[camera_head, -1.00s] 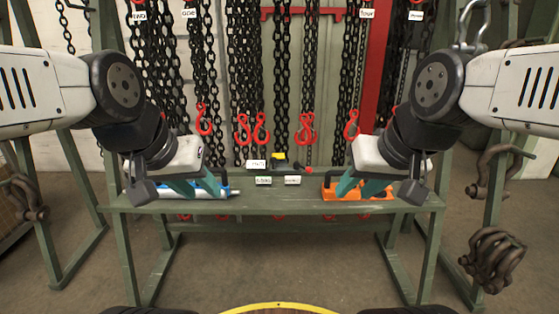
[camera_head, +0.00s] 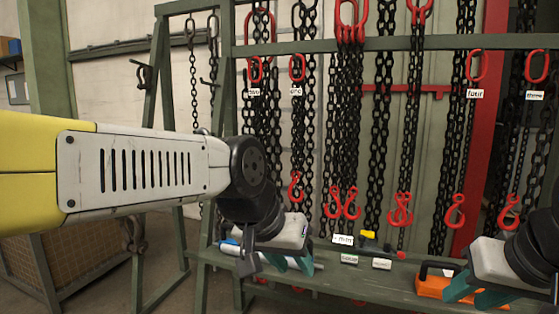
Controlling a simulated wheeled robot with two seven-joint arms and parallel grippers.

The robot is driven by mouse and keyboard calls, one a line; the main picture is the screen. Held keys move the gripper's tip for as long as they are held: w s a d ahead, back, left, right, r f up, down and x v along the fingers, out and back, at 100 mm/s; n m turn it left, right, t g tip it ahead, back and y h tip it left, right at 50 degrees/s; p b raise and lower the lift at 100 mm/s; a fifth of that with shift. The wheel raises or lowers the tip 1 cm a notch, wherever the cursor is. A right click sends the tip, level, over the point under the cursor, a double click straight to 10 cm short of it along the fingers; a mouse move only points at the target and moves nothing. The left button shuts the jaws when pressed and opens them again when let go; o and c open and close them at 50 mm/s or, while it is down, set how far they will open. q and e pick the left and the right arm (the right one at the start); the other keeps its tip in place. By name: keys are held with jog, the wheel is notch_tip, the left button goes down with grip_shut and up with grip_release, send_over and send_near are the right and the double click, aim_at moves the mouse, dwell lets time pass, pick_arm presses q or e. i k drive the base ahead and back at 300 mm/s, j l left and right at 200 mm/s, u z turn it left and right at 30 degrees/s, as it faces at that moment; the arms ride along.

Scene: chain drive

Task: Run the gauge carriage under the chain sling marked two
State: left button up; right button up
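The chain sling marked two hangs at the left of the rack, with its tag (camera_head: 254,92) below a red ring (camera_head: 254,69). Its lower end is hidden behind my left arm. I cannot tell for certain which thing is the gauge carriage. An orange device (camera_head: 432,286) with a black handle sits on the bench at right. A blue and white bar-shaped tool (camera_head: 232,249) lies at left, partly covered by my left gripper. My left gripper (camera_head: 288,266) has its teal fingers apart over that tool. My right gripper (camera_head: 474,296) has its fingers apart at the orange device.
Slings marked one (camera_head: 296,91), four (camera_head: 475,94) and three (camera_head: 534,95) hang to the right, with red hooks low over the green bench (camera_head: 340,283). A small yellow and black item (camera_head: 369,236) and white labels (camera_head: 349,259) sit mid-bench. A red post stands behind.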

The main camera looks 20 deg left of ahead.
aim_at(369, 247)
jog(key=i+j+z, duration=0.25)
jog(key=i, duration=0.25)
jog(key=i+j+z, duration=0.1)
jog(key=i+z, duration=0.2)
jog(key=i, duration=0.15)
